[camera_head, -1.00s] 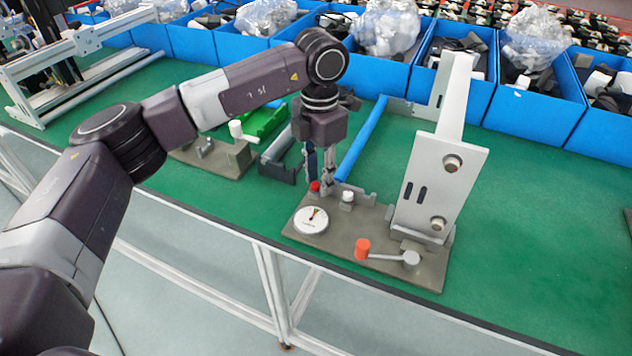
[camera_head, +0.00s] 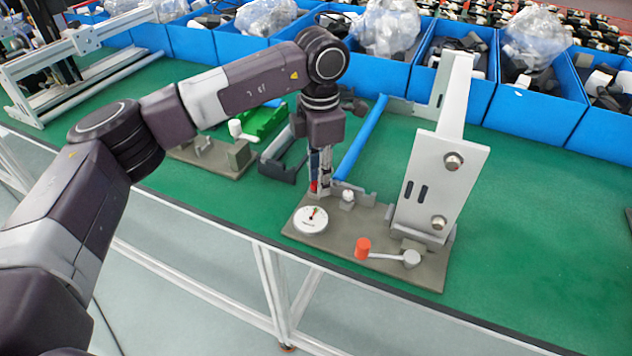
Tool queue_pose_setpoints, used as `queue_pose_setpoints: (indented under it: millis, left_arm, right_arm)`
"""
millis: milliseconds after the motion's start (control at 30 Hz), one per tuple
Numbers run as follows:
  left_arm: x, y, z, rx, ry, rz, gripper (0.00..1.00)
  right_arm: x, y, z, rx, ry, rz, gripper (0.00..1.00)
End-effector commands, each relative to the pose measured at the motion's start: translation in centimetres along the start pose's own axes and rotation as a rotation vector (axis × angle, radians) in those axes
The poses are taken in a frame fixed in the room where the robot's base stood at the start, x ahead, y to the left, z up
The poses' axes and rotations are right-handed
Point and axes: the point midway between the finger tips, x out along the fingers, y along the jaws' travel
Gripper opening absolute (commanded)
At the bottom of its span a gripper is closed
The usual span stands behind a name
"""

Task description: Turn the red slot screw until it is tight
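The small red screw (camera_head: 313,187) stands near the back left of a grey fixture plate (camera_head: 335,239). My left gripper (camera_head: 320,188) points straight down over it, its two fingers close together at the screw, which they partly hide. It looks shut on the screw; the screw's slot cannot be seen. A round white dial (camera_head: 311,219) with a small needle lies just in front of the screw on the same plate. My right gripper is not in the view.
A white-capped knob (camera_head: 347,197) stands close to the right of my gripper. An orange-knobbed crank (camera_head: 362,247) and a tall grey bracket (camera_head: 444,180) are further right. Blue bins (camera_head: 540,115) line the back. The green table is clear at the right.

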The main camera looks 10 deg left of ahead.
Motion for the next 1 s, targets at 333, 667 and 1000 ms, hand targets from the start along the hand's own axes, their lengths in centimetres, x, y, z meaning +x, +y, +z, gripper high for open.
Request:
queue_pose_setpoints:
  millis: [333, 667, 1000]
  left_arm:
    - [-0.3, 0.1, 0.0, -0.004, 0.000, 0.002, 0.28]
    - [-2.8, 0.1, 0.0, -0.005, 0.000, 0.002, 0.28]
    - [-5.1, 0.1, 0.0, -0.005, 0.000, 0.002, 0.28]
  right_arm:
    - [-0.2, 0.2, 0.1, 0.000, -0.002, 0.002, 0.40]
    - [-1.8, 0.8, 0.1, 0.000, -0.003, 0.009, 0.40]
    - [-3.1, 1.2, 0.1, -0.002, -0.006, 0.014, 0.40]
